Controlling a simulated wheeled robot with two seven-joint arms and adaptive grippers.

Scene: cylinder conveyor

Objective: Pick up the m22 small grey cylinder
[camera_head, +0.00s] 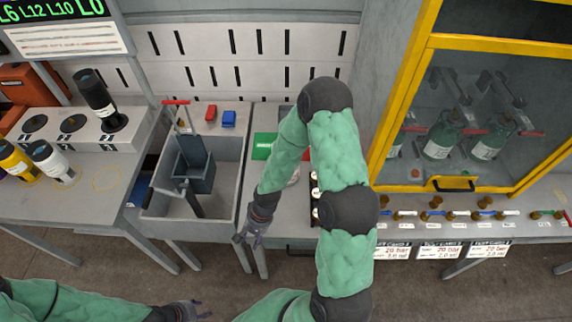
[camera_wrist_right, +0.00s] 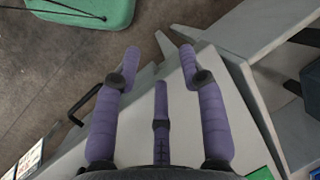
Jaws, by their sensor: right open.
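I cannot read an m22 mark on anything. In the head view a yellow cylinder (camera_head: 14,160) and a pale grey-white cylinder (camera_head: 50,161) rest on the left bench. A black cylinder (camera_head: 96,97) stands tilted on the numbered stand behind them. My right gripper (camera_head: 247,240) is open at the front edge of the middle bench, right of the grey basin. The right wrist view shows its spread purple fingers (camera_wrist_right: 162,85) with nothing between them, over the bench edge. My left gripper (camera_head: 195,312) is low at the bottom edge, too small to judge.
The grey basin (camera_head: 153,205) holds a dark grey container (camera_head: 194,170). Red (camera_head: 211,113) and blue (camera_head: 229,118) blocks lie behind it. A yellow-framed glass cabinet (camera_head: 438,184) with bottles stands at right. Small fittings (camera_head: 437,202) line the right bench. My right arm covers the middle bench.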

